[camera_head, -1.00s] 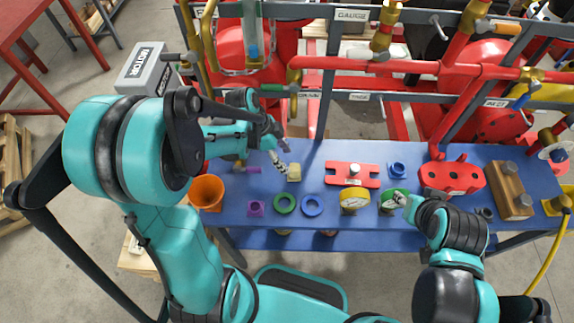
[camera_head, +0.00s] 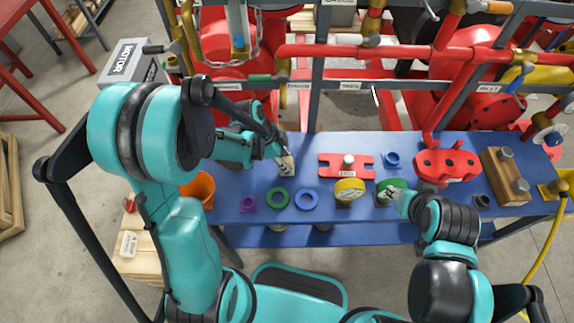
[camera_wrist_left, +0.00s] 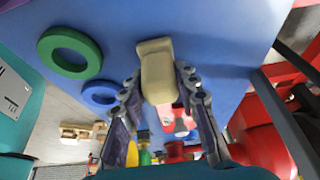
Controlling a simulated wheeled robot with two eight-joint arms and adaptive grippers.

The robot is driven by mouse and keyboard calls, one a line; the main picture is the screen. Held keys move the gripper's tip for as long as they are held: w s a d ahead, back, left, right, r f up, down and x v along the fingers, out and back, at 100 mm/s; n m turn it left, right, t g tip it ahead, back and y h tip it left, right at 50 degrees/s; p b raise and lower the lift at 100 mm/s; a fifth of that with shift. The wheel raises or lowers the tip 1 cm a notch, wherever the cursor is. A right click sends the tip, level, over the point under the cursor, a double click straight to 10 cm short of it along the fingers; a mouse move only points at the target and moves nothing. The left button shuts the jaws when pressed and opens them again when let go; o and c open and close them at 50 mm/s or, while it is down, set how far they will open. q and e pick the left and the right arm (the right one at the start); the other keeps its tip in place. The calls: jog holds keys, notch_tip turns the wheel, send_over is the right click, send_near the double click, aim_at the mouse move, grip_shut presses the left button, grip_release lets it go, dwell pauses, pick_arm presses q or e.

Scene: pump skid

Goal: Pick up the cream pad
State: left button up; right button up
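The cream pad (camera_head: 291,172) lies on the blue bench top, left of the red plate. My left gripper (camera_head: 285,160) is at the pad and partly covers it in the head view. In the left wrist view the cream pad (camera_wrist_left: 157,75) is between the two fingers of my left gripper (camera_wrist_left: 158,82), which are apart on either side of it. The right finger is very close to the pad; I cannot tell whether it touches. My right gripper (camera_head: 402,197) is beside the green round gauge (camera_head: 388,188); its fingers are too small to read.
A green ring (camera_head: 277,198) and a blue ring (camera_head: 307,199) lie in front of the pad. The red plate (camera_head: 335,170), yellow gauge (camera_head: 349,186) and red block (camera_head: 447,164) stand to the right. Red pipes (camera_head: 390,52) run behind the bench.

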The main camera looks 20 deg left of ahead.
aim_at(291, 160)
pick_arm(q)
jog(key=shift+r, duration=0.1)
grip_shut()
notch_tip(291, 160, up, 4)
jog(key=shift+r+p, duration=0.25)
jog(key=shift+p, duration=0.85)
jog(key=d+r+p, duration=0.2)
jog(key=d+r, duration=0.4)
jog(key=d, duration=0.5)
jog(key=shift+w+d+r+p, duration=0.2)
jog(key=shift+w+d+p, duration=0.1)
jog(key=shift+d, duration=0.05)
